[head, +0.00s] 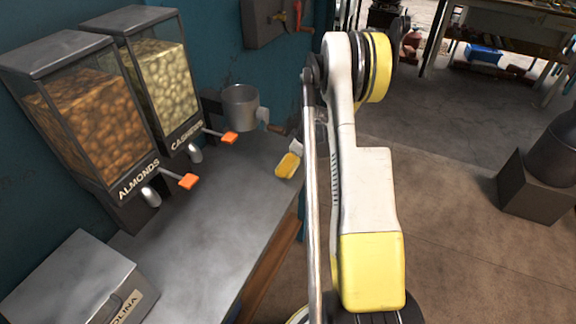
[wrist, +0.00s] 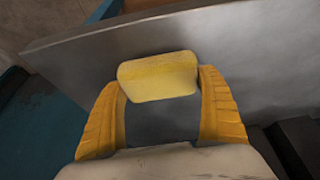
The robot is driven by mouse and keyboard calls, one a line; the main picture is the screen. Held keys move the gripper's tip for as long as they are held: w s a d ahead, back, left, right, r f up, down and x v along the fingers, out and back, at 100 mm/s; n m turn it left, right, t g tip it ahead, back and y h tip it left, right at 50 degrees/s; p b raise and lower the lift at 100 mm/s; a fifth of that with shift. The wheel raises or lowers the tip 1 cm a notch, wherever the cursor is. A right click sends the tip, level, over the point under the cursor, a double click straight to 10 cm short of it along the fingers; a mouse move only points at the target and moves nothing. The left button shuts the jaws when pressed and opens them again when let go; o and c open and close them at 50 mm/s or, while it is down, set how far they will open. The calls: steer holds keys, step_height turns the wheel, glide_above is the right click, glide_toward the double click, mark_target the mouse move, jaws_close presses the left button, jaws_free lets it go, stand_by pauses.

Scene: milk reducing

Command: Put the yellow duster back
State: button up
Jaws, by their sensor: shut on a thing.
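The yellow duster (wrist: 157,77) is a pale yellow block with rounded edges. In the wrist view it sits between the tips of the two ridged orange-yellow fingers of my gripper (wrist: 162,82), which is shut on it. The grey counter (wrist: 255,65) lies beyond the duster; I cannot tell whether they touch. In the head view a small yellow shape with a white part (head: 288,165) shows at the counter's right edge, left of my arm. I cannot tell there how much is duster and how much is finger. My arm hides part of that area.
On the counter (head: 215,215) stand an almond dispenser (head: 85,125), a cashew dispenser (head: 160,85) and a metal box (head: 75,280). A grey metal cup-shaped device (head: 241,106) is at the back. The counter's middle is clear. A dark block (head: 535,190) stands on the floor at right.

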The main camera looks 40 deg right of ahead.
steer(key=shift+f, duration=0.2)
steer(key=o, duration=0.9)
steer(key=shift+o, duration=0.2)
steer(key=shift+s+r, duration=0.1)
steer(key=shift+r, duration=0.45)
steer(key=p+v, duration=0.4)
steer(key=v, duration=0.7)
steer(key=s+a+r+m+h, duration=0.1)
steer(key=s+a+r+m, duration=0.1)
steer(key=a+r, duration=1.6)
steer(key=s+a+r+m+t, duration=0.1)
steer(key=s+a, duration=0.6)
steer(key=a, duration=0.2)
steer(key=s+a+r+m+t, duration=0.1)
steer(key=s+a+r+t, duration=0.1)
steer(key=s+a, duration=0.5)
steer(key=shift+a+r+m+h, duration=0.3)
steer(key=shift+a+r, duration=0.05)
steer(key=shift+a, duration=0.6)
